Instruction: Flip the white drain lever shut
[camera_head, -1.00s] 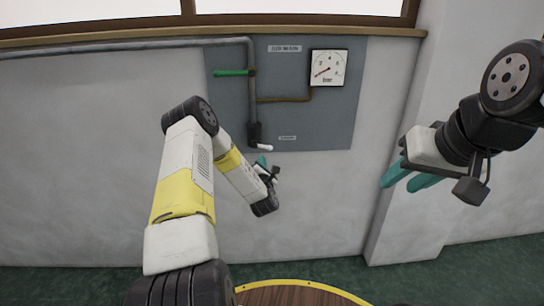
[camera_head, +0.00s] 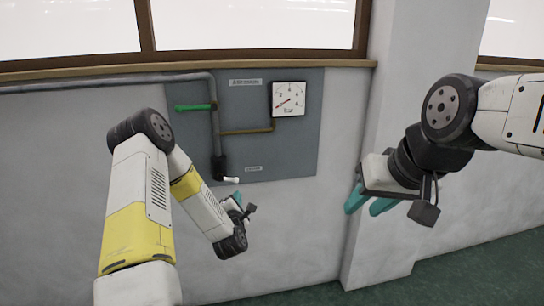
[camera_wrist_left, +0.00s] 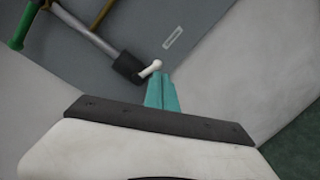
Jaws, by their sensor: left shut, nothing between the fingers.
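The white drain lever (camera_head: 230,180) sticks out to the right from the dark valve body (camera_head: 219,167) at the bottom of the grey pipe. In the left wrist view the lever (camera_wrist_left: 150,68) lies just beyond my left gripper's teal fingertips (camera_wrist_left: 160,80), slightly to their left. I cannot tell whether they touch. The left fingers are together and hold nothing. In the head view my left gripper (camera_head: 238,199) is just below the lever, mostly hidden by its own wrist. My right gripper (camera_head: 365,203) hangs to the right, by the wall pillar, its two teal fingers apart and empty.
The grey panel (camera_head: 290,150) carries a green lever (camera_head: 194,107), a dial gauge (camera_head: 289,98), a brown thin pipe (camera_head: 245,131) and small label plates. A wall pillar (camera_head: 375,110) stands to the right. The wall below the panel is bare.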

